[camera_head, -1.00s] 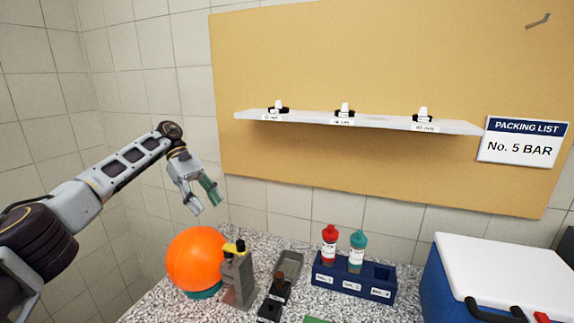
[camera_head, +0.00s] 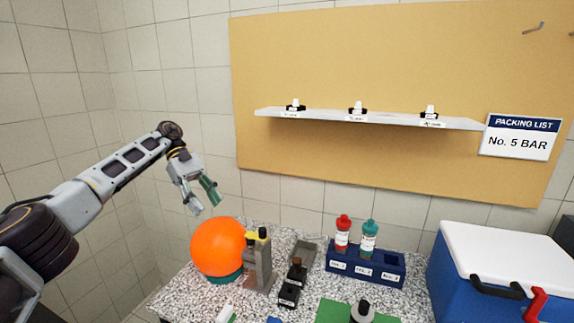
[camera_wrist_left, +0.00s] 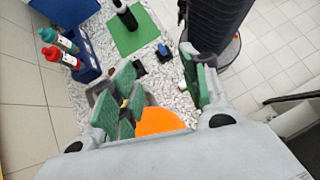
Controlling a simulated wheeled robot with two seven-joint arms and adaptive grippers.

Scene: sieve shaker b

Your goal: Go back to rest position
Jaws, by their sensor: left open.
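My left gripper (camera_head: 201,194) is open and empty, held in the air at the left, above and left of the orange ball in the head view. Its arm reaches in from the left edge. In the left wrist view the two green-padded fingers of the left gripper (camera_wrist_left: 160,95) stand apart, with the table showing beyond them. My right gripper is in neither view.
Below the gripper are an orange ball (camera_head: 217,247) and a grey stand (camera_head: 258,262). A blue rack (camera_head: 365,267) holds a red bottle (camera_head: 342,234) and a teal bottle (camera_head: 369,238). A blue cooler (camera_head: 455,280) stands right. A shelf (camera_head: 380,119) hangs behind.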

